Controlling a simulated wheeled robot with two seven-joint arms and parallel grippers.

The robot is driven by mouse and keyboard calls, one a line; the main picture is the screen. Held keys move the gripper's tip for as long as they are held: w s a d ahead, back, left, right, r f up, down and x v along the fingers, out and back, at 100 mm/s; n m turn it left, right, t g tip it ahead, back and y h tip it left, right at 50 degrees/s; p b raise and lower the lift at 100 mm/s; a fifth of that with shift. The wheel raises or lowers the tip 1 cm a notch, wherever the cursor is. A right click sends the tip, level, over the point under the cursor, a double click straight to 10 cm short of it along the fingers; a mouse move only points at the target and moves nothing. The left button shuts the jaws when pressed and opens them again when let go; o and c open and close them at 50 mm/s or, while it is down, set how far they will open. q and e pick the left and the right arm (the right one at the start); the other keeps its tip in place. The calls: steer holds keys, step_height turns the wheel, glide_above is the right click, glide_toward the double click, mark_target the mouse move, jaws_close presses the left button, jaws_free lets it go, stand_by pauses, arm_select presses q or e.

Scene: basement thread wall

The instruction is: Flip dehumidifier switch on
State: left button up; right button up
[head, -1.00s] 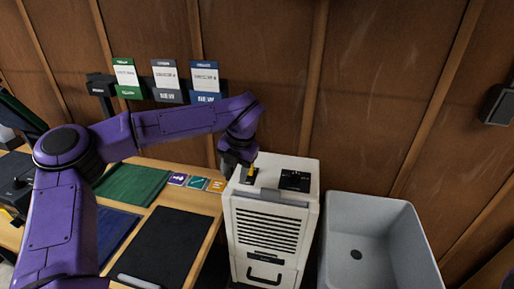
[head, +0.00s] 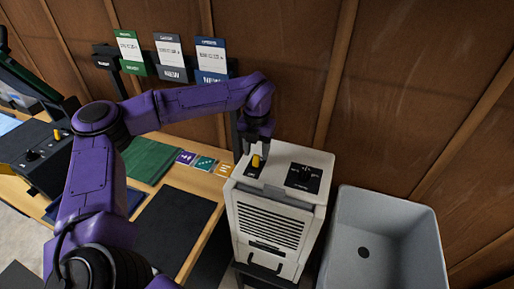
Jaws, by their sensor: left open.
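The white dehumidifier (head: 270,215) stands at the centre, with a slatted front grille and a handle slot below. On its top are a black panel with a yellow switch lever (head: 256,160) at the left and a black dial panel (head: 303,178) at the right. My left gripper (head: 255,152) is open and points down right at the yellow lever. Its fingers are close to or around the lever; I cannot tell whether they touch it. The lever's base is partly hidden. My right gripper is not in view.
A grey basin (head: 385,240) stands right of the dehumidifier. A wooden table (head: 205,182) at the left holds green and dark mats and small coloured tiles. Cards (head: 210,58) in holders stand by the wooden wall behind my arm. A black console with a yellow knob (head: 57,134) is at far left.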

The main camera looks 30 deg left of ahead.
mark_target(255, 162)
arm_select(q)
steer(key=shift+f, duration=0.35)
steer(key=shift+s, duration=0.15)
steer(key=shift+f, duration=0.1)
jaws_close()
steer(key=shift+s+d+f+t+b, duration=0.15)
steer(key=shift+t+b, duration=0.15)
steer(key=shift+b, duration=0.45)
steer(key=s+t+b, duration=0.1)
steer(key=t+b, duration=0.1)
steer(key=b, duration=0.2)
steer(key=s+t+y+b, duration=0.1)
steer(key=t+b, duration=0.1)
steer(key=b, duration=0.2)
steer(key=s+t+b, duration=0.1)
steer(key=t+b, duration=0.1)
steer(key=b, duration=0.2)
steer(key=shift+d+f+y, duration=0.25)
steer(key=shift+d+y, duration=0.05)
steer(key=shift+d, duration=0.05)
steer(key=shift+s+r+t+b, duration=0.15)
steer(key=shift+t+b, duration=0.45)
steer(key=shift+t, duration=0.1)
